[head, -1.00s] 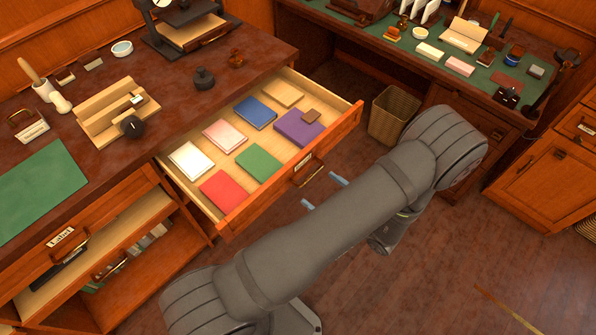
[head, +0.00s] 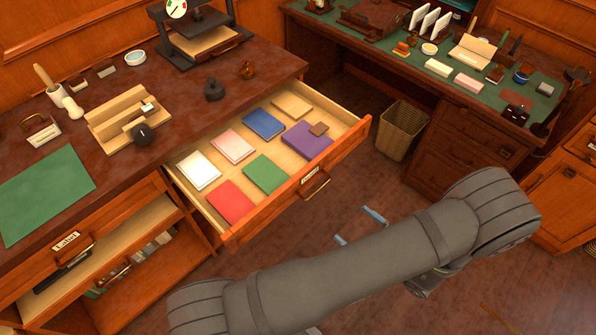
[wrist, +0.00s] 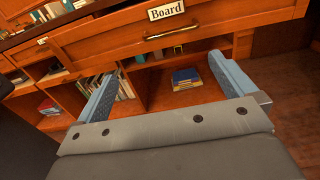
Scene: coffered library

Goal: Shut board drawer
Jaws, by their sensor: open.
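The board drawer (head: 232,232) is pulled well out from the dark-topped bench in the head view. It holds red, green, white, pink, blue, purple and tan flat pieces, with a small brown block on the purple one. Its front, labelled "Board" (wrist: 166,11), and its brass handle (wrist: 171,34) show at the top of the wrist view. My gripper (head: 357,228) is in front of the drawer, apart from it. In the wrist view my gripper (wrist: 160,85) has its two blue fingers wide apart, with nothing between them, below the handle. My arm hides part of the floor.
A wicker bin (head: 402,132) stands on the floor beyond the drawer's right end. Open shelves with books (wrist: 187,79) lie below the drawer. Floor in front of the drawer is free.

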